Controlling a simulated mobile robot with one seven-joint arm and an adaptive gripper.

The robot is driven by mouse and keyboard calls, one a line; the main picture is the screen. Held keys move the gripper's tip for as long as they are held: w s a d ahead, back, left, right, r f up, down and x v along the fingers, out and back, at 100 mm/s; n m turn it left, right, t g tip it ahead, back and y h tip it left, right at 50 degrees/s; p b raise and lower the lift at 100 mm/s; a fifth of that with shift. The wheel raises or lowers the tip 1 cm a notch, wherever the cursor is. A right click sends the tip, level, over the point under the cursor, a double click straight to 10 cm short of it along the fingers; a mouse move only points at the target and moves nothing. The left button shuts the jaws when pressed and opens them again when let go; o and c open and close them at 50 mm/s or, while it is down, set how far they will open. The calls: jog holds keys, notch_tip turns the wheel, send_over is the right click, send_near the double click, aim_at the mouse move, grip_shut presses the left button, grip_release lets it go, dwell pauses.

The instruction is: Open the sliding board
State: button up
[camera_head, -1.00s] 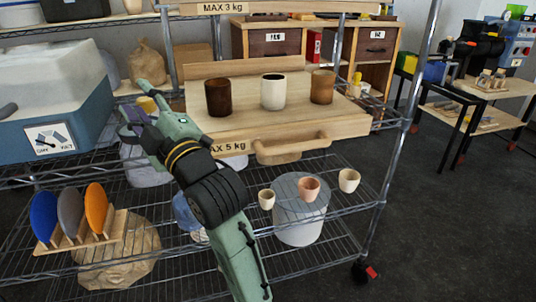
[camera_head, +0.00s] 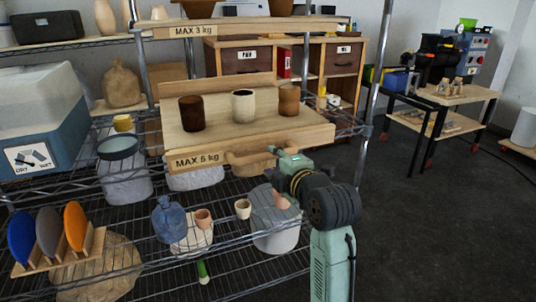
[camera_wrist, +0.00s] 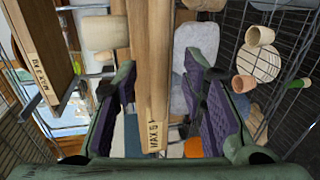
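The sliding board (camera_head: 215,133) is a pale wooden shelf board with a "MAX 5 kg" label on its front and a wooden handle (camera_head: 243,158) at front. A dark brown cup (camera_head: 191,112), a white cup (camera_head: 243,106) and a brown cup (camera_head: 289,100) stand upright on it. My gripper (camera_head: 277,155) is at the right part of the handle and hides some of it. In the wrist view the labelled wooden front (camera_wrist: 153,90) runs between my two spread fingers (camera_wrist: 160,115). Gaps show on both sides. I cannot tell whether a finger touches the handle.
An upper shelf board marked "MAX 3 kg" (camera_head: 240,27) is above. Below, a wire shelf holds small pots (camera_head: 243,209), a rack of coloured discs (camera_head: 60,250) and a grey cylinder (camera_head: 275,232). A metal post (camera_head: 369,110) stands right of the board.

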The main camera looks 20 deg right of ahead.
aim_at(269, 157)
jog(key=x, duration=0.5)
jog(key=shift+p, duration=0.35)
grip_shut()
dwell(0.5)
